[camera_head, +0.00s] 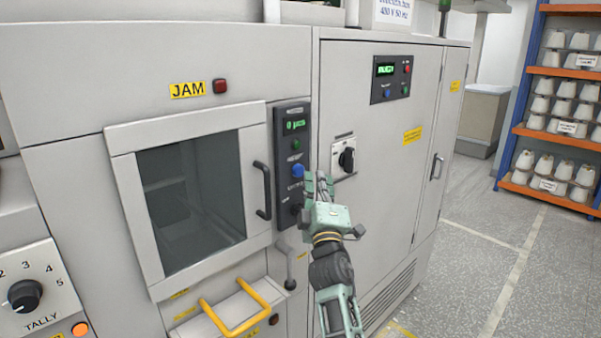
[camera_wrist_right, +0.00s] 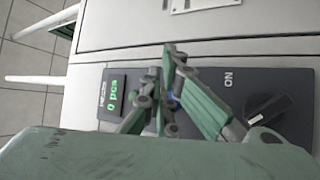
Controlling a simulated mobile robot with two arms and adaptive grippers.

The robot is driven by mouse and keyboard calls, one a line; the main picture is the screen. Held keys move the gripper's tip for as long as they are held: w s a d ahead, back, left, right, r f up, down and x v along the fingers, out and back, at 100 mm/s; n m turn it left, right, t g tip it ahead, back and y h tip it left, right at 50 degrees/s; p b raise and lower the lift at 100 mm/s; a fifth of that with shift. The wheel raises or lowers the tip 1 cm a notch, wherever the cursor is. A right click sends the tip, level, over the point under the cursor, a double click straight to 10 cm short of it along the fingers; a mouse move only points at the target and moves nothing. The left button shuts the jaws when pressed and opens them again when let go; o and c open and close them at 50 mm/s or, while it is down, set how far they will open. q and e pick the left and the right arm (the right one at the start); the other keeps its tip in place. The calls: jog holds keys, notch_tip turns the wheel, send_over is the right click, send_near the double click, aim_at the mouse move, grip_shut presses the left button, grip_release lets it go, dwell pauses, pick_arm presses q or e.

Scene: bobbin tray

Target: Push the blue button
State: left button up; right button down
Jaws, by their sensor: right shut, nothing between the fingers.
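The blue button (camera_head: 297,170) sits on the narrow dark control panel (camera_head: 291,130), right of the machine's window. It lies below a small green display and a green button. My right gripper (camera_head: 318,178) is shut and empty, just right of the blue button in the head view. Whether it touches the button cannot be told. In the right wrist view the shut fingers (camera_wrist_right: 172,62) cross the panel, and only a sliver of blue button (camera_wrist_right: 173,96) shows between them. My left gripper is not in view.
A black knob (camera_head: 295,210) is lower on the panel, with a door handle (camera_head: 262,190) to its left. A rotary switch (camera_head: 346,158) is on the cabinet to the right. Another panel (camera_head: 391,80) has its own small blue button (camera_head: 387,93). The aisle floor is clear.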

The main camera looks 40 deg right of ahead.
jog(key=shift+w, duration=0.2)
dwell(0.4)
jog(key=shift+w, duration=0.25)
jog(key=shift+w+a+b, duration=0.1)
jog(key=shift+w+b, duration=0.4)
jog(key=shift+b, duration=0.15)
dwell(0.6)
jog(key=shift+s, duration=0.1)
jog(key=shift+s+p, duration=0.45)
jog(key=shift+s, duration=0.4)
jog(key=s, duration=0.1)
jog(key=s+p, duration=0.1)
jog(key=s, duration=0.1)
jog(key=s+p, duration=0.1)
jog(key=s, duration=0.1)
jog(key=shift+d, duration=0.3)
